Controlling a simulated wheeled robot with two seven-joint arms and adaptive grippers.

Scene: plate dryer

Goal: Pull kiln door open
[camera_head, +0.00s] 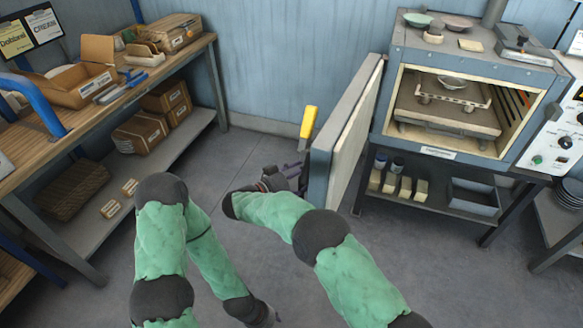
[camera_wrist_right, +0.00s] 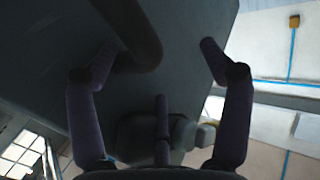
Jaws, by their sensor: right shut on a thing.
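The kiln (camera_head: 402,40) stands at the right with its front uncovered. Its door (camera_head: 349,140) stands swung out to the left of the opening, its pale inner face toward the kiln. A yellow piece (camera_head: 308,122) sticks up by the door's outer side. My right gripper (camera_head: 288,172) is at that outer side, partly hidden by the door. In the right wrist view, its dark fingers (camera_wrist_right: 160,62) are beside a curved dark handle (camera_wrist_right: 140,38) on the grey door panel; I take it to be shut on this handle. My left gripper (camera_head: 265,318) is small at the bottom edge, fingers unclear.
Inside the kiln is a rack (camera_head: 450,92) with a bowl (camera_head: 452,82). Bowls and a scale (camera_head: 525,45) sit on the kiln top. A wooden workbench (camera_head: 150,75) with boxes stands at the left. The floor (camera_head: 255,150) between bench and door is clear.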

